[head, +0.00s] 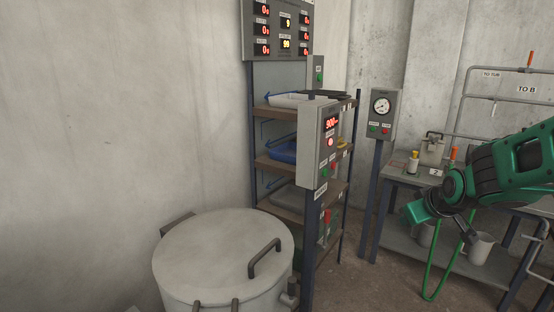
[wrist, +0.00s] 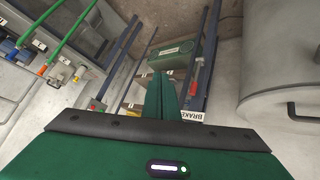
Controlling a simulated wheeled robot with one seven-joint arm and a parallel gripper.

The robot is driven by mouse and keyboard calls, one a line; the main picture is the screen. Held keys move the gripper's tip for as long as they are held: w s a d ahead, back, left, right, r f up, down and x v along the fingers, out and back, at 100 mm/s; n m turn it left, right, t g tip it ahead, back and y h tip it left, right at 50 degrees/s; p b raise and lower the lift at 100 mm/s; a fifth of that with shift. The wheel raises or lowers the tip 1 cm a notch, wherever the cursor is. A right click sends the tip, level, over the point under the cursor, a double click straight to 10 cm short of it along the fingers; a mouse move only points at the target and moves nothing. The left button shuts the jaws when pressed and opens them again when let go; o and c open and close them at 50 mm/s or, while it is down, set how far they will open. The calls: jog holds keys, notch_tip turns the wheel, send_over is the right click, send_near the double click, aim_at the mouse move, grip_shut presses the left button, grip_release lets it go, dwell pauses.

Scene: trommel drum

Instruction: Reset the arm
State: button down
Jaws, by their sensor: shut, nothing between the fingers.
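My arm reaches in from the right edge of the head view, with its green links in front of the workbench. My gripper shows in the wrist view (wrist: 168,80), where its two green fingers lie together with nothing between them. In the head view the arm's end hangs near the bench, and the fingertips cannot be made out clearly there. The gripper is apart from the grey lidded drum (head: 205,250), which stands at the lower left of the head view and at the right of the wrist view (wrist: 290,60).
A control post with a red display (head: 320,145) stands beside the drum. A shelf rack (head: 275,160) holds trays behind it. A gauge post (head: 381,108) and a workbench (head: 405,180) with pipes stand to the right. A green hose (head: 429,270) hangs by the bench. Some floor is bare between.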

jog(key=s+d+m+g, duration=0.1)
jog(key=s+m+g, duration=0.2)
jog(key=s, duration=0.8)
jog(key=s+d+f+m+g, duration=0.1)
jog(key=s+d+m+g, duration=0.1)
jog(key=s, duration=0.9)
jog(key=s+d+f+m+g, duration=0.1)
jog(key=s+m+g, duration=0.2)
jog(key=s, duration=0.8)
jog(key=shift+d+f+m+g+y, duration=0.15)
jog(key=shift+d+m+g+y, duration=0.2)
jog(key=shift+m, duration=0.35)
jog(key=shift+s+a, duration=0.1)
jog(key=shift+w+f, duration=0.25)
jog(key=shift+w, duration=0.4)
